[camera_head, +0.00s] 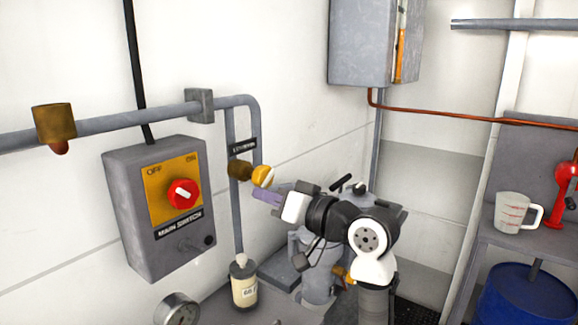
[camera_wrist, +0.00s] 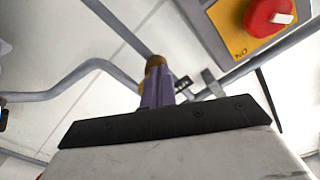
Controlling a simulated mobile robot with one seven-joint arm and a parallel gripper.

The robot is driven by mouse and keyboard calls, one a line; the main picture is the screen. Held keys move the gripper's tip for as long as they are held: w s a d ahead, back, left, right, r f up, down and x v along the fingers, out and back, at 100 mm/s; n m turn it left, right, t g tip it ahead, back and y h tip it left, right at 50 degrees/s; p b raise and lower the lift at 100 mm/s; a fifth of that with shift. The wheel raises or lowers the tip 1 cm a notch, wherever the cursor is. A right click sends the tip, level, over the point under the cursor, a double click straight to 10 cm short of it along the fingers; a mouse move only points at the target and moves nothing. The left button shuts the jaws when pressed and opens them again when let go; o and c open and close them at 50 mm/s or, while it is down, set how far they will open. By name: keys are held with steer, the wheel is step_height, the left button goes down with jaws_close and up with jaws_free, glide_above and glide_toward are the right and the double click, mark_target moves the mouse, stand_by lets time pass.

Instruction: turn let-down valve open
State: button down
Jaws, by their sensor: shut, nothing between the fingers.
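The let-down valve has a brass body (camera_head: 240,171) on a vertical grey pipe, below a small black label (camera_head: 244,146) whose lettering is hard to read. Its round yellow knob (camera_head: 262,175) faces right and bears a pale bar. My gripper (camera_head: 262,195) has purple fingers, shut and empty, just below and right of the knob in the head view. In the wrist view the gripper (camera_wrist: 156,85) points up toward the brass valve (camera_wrist: 155,62), and its fingers hide much of the knob. I cannot tell whether they touch it.
A grey main switch box (camera_head: 155,215) with a red knob (camera_head: 183,193) is left of the valve. A pale bottle (camera_head: 243,283) stands under the pipe and a gauge (camera_head: 177,310) is at the bottom. A measuring jug (camera_head: 515,212) and blue drum (camera_head: 530,295) are at the right.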

steer(key=shift+w+d+f, duration=0.15)
steer(key=shift+w+f, duration=0.05)
steer(key=shift+w+d+f, duration=0.4)
steer(key=shift+w+d, duration=0.05)
steer(key=shift+w, duration=0.2)
steer(key=shift+w+d, duration=0.15)
steer(key=shift+w, duration=0.05)
stand_by(0.4)
steer(key=shift+f, duration=0.1)
steer(key=v, duration=0.6)
steer(key=shift+f+b, duration=0.3)
steer(key=shift+f, duration=0.05)
stand_by(0.4)
